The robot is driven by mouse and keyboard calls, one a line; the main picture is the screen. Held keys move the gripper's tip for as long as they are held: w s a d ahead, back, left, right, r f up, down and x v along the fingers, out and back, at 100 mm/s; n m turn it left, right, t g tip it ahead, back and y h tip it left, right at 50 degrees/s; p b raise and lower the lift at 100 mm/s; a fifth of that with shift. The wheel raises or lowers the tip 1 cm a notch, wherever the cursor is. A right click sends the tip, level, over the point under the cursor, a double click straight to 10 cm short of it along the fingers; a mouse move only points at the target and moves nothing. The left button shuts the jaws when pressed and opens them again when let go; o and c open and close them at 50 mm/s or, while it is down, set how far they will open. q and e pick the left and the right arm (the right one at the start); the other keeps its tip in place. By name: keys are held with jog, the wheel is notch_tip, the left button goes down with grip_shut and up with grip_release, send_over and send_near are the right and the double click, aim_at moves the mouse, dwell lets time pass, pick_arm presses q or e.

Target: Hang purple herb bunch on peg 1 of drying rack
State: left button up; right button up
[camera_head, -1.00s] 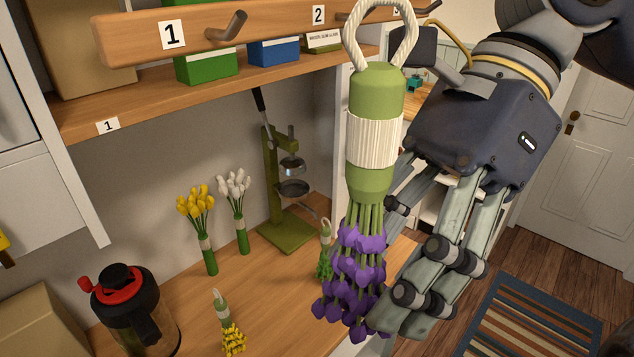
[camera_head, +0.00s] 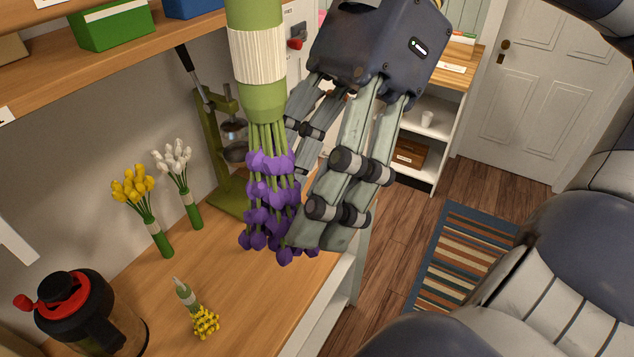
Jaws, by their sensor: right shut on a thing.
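The purple herb bunch (camera_head: 268,190) hangs flower end down, with a green body and a white ribbed band (camera_head: 257,55). Its upper end is cut off by the top edge of the head view. My right gripper (camera_head: 305,215) is at the bunch's right side and is shut on it; the exact contact is partly hidden. The drying rack and its pegs are out of view. My left gripper is not in view.
A shelf (camera_head: 110,65) with boxes is upper left.

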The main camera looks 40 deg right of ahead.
jog(key=shift+w+a, duration=0.2)
jog(key=shift+w, duration=0.65)
jog(key=shift+w+a+f+p, duration=0.1)
jog(key=shift+w+a+p, duration=0.3)
jog(key=shift+w, duration=0.35)
jog(key=shift+w+a+f, duration=0.1)
jog(key=shift+w+a, duration=0.15)
jog(key=shift+w, duration=0.45)
jog(key=shift+w+a+f, duration=0.1)
jog(key=shift+w+a, duration=0.15)
jog(key=shift+w, duration=0.5)
jog(key=shift+w+a+f, duration=0.1)
jog(key=shift+w+a, duration=0.15)
jog(key=shift+w, duration=0.45)
jog(key=shift+o, duration=0.2)
jog(key=shift+a+f+b, duration=0.15)
jog(key=shift+f+b, duration=0.4)
jog(key=shift+f, duration=0.3)
jog(key=shift+s+f, duration=0.1)
jog(key=shift+s, duration=0.05)
jog(key=o, duration=1.5)
jog(key=shift+c, duration=0.2)
jog(key=shift+o, duration=0.6)
jog(key=shift+o, duration=0.5)
